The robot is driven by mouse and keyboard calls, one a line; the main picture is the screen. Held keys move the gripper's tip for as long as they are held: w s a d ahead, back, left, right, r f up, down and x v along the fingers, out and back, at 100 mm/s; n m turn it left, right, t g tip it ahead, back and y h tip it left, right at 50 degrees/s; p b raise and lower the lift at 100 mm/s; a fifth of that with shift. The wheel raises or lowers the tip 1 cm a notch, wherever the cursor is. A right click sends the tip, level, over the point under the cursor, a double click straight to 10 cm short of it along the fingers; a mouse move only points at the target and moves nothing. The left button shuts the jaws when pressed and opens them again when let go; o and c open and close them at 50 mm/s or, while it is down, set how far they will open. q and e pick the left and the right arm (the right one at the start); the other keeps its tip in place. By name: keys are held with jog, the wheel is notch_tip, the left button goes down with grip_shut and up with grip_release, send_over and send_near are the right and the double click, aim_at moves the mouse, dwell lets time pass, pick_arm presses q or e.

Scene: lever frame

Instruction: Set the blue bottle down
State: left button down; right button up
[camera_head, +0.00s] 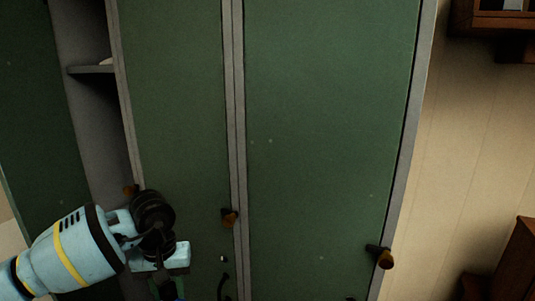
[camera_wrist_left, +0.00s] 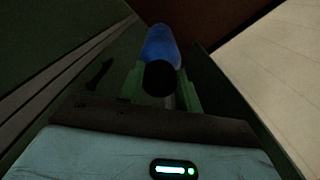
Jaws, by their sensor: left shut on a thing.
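The blue bottle (camera_wrist_left: 162,45) shows in the left wrist view, with its round black cap toward the camera. My left gripper (camera_wrist_left: 161,86) has its green fingers on both sides of the bottle and is shut on it. In the head view my left gripper (camera_head: 170,284) is at the lower left, in front of the green cabinet, near the bottom edge of the picture. The bottle is not clearly seen there. What lies beneath the bottle is hidden. My right gripper is in neither view.
A tall cabinet with green doors (camera_head: 325,140) fills most of the head view. A narrow opening at its left shows a grey shelf (camera_head: 90,69). Door knobs (camera_head: 381,257) stick out. Brown wooden furniture (camera_head: 520,265) stands at the lower right by a pale wall (camera_head: 460,150).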

pick_arm(q)
jog(key=shift+s+d+r+m, duration=0.15)
jog(key=shift+s+r+m, duration=0.3)
jog(key=shift+m, duration=0.15)
jog(key=shift+s, duration=0.25)
jog(key=shift+s+a+m, duration=0.35)
jog(key=shift+s+m, duration=0.05)
jog(key=shift+m, duration=0.1)
jog(key=shift+a, duration=0.1)
